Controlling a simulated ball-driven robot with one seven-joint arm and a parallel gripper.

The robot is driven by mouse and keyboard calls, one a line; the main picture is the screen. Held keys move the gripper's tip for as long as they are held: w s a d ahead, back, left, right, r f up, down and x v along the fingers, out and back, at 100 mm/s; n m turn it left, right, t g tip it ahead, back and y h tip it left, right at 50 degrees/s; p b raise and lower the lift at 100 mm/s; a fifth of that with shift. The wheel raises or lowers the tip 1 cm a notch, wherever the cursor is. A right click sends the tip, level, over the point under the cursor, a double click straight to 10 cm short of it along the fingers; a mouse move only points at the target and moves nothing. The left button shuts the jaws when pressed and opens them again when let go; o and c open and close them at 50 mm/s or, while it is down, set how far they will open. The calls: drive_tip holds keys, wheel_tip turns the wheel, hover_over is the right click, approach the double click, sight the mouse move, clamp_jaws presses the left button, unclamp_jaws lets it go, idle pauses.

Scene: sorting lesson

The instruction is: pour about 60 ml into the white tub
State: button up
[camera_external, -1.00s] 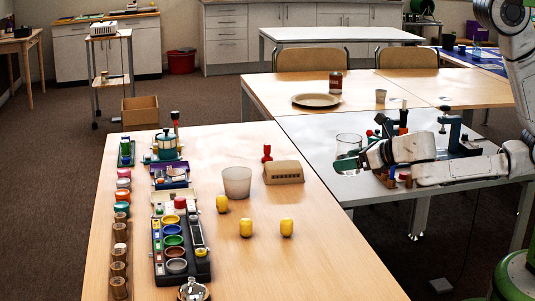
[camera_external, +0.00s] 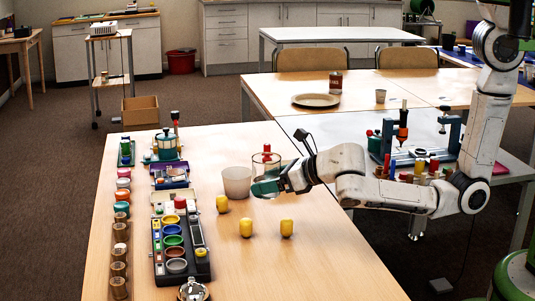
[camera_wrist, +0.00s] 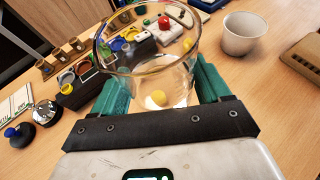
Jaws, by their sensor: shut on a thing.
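The white tub (camera_external: 237,182) stands upright on the wooden table, and it also shows at the upper right of the wrist view (camera_wrist: 250,36). My gripper (camera_external: 267,188) is shut on a clear glass beaker (camera_external: 266,162), just right of the tub. In the wrist view the teal fingers of my gripper (camera_wrist: 160,88) sit on both sides of the beaker (camera_wrist: 148,62). The beaker looks roughly upright in the outside view. I cannot tell how much liquid is in it. The beaker and the tub look close but apart in the wrist view.
A black tray of coloured cups (camera_external: 173,240) and wooden cylinders (camera_external: 119,265) line the left side. The table's front right is clear.

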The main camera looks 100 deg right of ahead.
drive_tip(key=shift+w+d+r+n+t+y+b, duration=0.4)
drive_tip(key=shift+w+r+n+y+b, duration=1.15)
drive_tip(key=shift+w, duration=2.4)
drive_tip(key=shift+w+d+r+n+t+y+b, duration=0.2)
drive_tip(key=shift+w+r+n+t+y+b, duration=0.5)
drive_tip(key=shift+w+b, duration=2.5)
drive_tip(key=shift+w+d+f+n+y+b, duration=0.8)
drive_tip(key=shift+w+d+b, duration=0.7)
drive_tip(key=shift+w+d, duration=1)
drive_tip(key=s+d+f+b, duration=0.3)
drive_tip(key=d, duration=0.7)
drive_tip(key=s+d+f+m+h+b, duration=0.1)
drive_tip(key=s+d+f+b, duration=0.2)
drive_tip(key=d, duration=0.7)
drive_tip(key=s+d+f+m+h+b, duration=0.1)
drive_tip(key=s+d+f+b, duration=0.2)
drive_tip(key=d, duration=0.7)
drive_tip(key=shift+f+m+b, duration=0.25)
drive_tip(key=shift+f+b, duration=0.25)
drive_tip(key=shift+b, duration=0.2)
drive_tip(key=shift+s+d+f+g, duration=0.2)
drive_tip(key=shift+s+d+g, duration=0.1)
drive_tip(key=shift+s+d, duration=0.15)
